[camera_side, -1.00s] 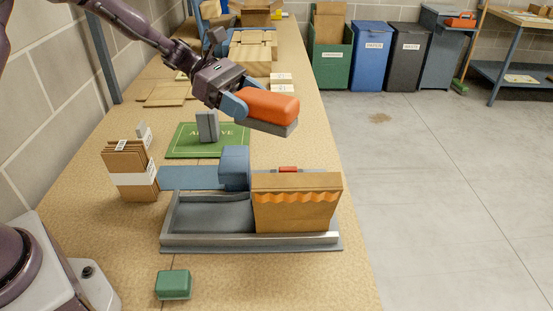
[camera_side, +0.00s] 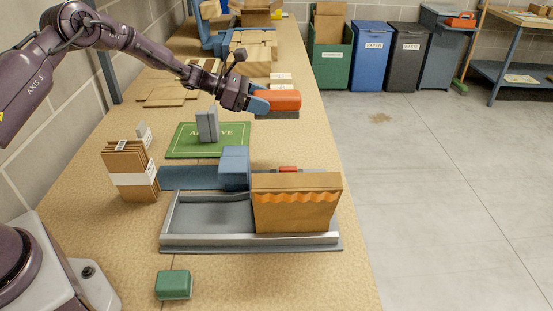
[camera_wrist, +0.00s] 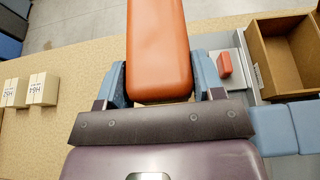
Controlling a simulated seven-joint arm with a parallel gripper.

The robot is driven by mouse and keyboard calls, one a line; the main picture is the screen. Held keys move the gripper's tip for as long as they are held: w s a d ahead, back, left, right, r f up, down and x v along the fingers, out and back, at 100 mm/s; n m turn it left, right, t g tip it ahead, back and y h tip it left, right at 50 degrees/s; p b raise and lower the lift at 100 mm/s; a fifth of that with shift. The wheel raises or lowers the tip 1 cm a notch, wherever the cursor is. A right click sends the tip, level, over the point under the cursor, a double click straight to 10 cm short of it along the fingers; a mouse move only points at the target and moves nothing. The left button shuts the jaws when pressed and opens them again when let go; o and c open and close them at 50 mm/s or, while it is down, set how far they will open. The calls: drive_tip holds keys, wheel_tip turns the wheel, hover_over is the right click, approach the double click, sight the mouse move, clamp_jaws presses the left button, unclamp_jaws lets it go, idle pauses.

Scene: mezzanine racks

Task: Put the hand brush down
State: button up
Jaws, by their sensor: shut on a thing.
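The hand brush has an orange block-shaped handle (camera_side: 277,100) with a dark grey underside (camera_side: 277,115). My gripper (camera_side: 258,102) is shut on it, with a blue finger against its near end in the side view. The brush is held level in the air above the right part of the bench, beyond the green mat. In the wrist view the orange handle (camera_wrist: 159,50) lies between the two blue fingers of my gripper (camera_wrist: 160,85) and reaches out past the top edge. How far the bristles are above the bench cannot be told exactly.
Small white boxes (camera_side: 281,80) stand behind the brush.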

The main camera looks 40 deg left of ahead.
wheel_tip(320, 180, down, 14)
drive_tip(key=shift+r, duration=0.1)
idle(0.4)
drive_tip(key=o, duration=1)
drive_tip(key=shift+f, duration=0.25)
